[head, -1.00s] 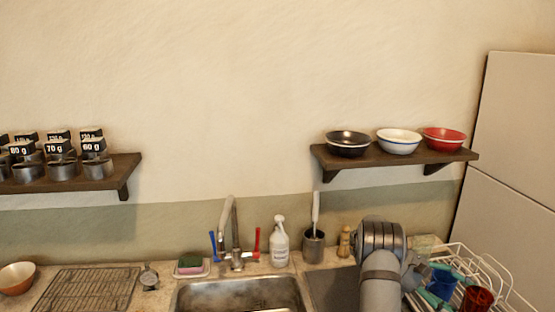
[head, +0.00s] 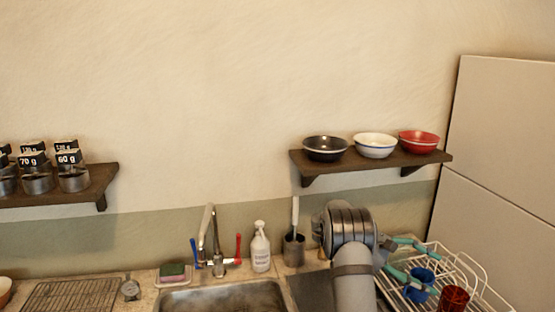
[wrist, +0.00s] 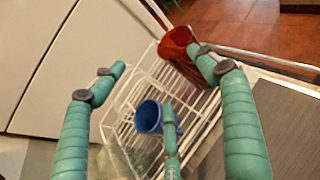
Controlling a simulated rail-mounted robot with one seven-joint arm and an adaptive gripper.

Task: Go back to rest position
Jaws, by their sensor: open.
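My gripper (head: 428,262) has teal fingers and is over the dish rack at the lower right in the head view. In the wrist view, the fingers of my gripper (wrist: 160,62) are spread wide, with nothing between them. A blue cup (wrist: 147,117) sits in the white wire dish rack (wrist: 112,122), below and between the fingers. A dark red cup (wrist: 176,44) is in the rack near the right fingertip; I cannot tell whether they touch. In the head view the blue cup (head: 424,280) and red cup (head: 454,299) also show.
A wall shelf (head: 380,162) holds a black bowl (head: 325,149), a white bowl (head: 375,146) and a red bowl (head: 419,142). A sink (head: 222,296), a soap bottle (head: 260,247) and a utensil holder (head: 293,250) are left of my arm. A tall pale cabinet (head: 500,150) stands at right.

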